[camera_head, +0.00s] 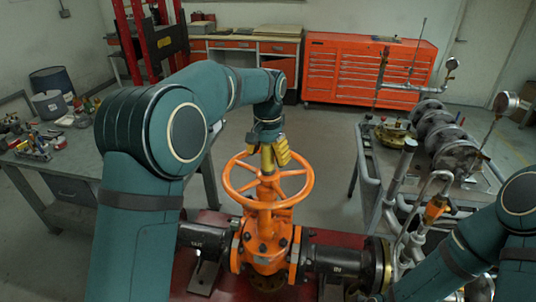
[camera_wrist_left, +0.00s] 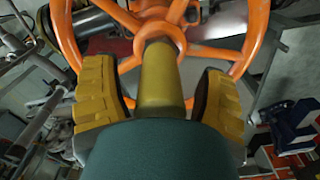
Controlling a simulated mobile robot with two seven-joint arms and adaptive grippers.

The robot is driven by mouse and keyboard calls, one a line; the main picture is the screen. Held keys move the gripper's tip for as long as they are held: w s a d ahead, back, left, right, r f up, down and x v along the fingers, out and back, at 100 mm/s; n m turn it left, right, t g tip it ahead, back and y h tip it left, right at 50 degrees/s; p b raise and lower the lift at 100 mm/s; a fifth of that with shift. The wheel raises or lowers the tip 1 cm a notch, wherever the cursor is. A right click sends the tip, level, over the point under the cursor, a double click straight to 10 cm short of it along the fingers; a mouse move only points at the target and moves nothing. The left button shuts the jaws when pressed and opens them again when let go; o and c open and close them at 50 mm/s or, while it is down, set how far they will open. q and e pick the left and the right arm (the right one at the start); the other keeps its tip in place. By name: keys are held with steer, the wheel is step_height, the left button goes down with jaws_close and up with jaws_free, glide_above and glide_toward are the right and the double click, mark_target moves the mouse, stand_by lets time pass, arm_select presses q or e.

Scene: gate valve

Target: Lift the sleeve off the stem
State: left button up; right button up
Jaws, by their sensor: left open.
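The sleeve (camera_head: 267,160) is a yellow-brass tube standing upright on the stem, above the hub of the orange handwheel (camera_head: 234,193) of the gate valve (camera_head: 265,248). It also shows in the left wrist view (camera_wrist_left: 158,75), its lower end at the hub ring and its near end hidden by my gripper's body. The stem inside it is hidden. My left gripper (camera_head: 268,147) reaches down over it from above. In the left wrist view its yellow fingers (camera_wrist_left: 160,95) are open, one each side of the sleeve with gaps visible. My right gripper is out of view.
A workbench (camera_head: 60,178) with tools stands at left. A cart (camera_head: 370,170) with pipes and gauges (camera_head: 452,63) stands at right, near my right arm. An orange tool cabinet (camera_head: 365,70) stands at the back. The floor behind the valve is clear.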

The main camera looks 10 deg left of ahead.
arm_select(q)
jaws_close()
steer(key=shift+r, duration=0.15)
step_height(320, 180, up, 10)
steer(key=shift+f+p, duration=0.1)
steer(key=shift+p, duration=0.45)
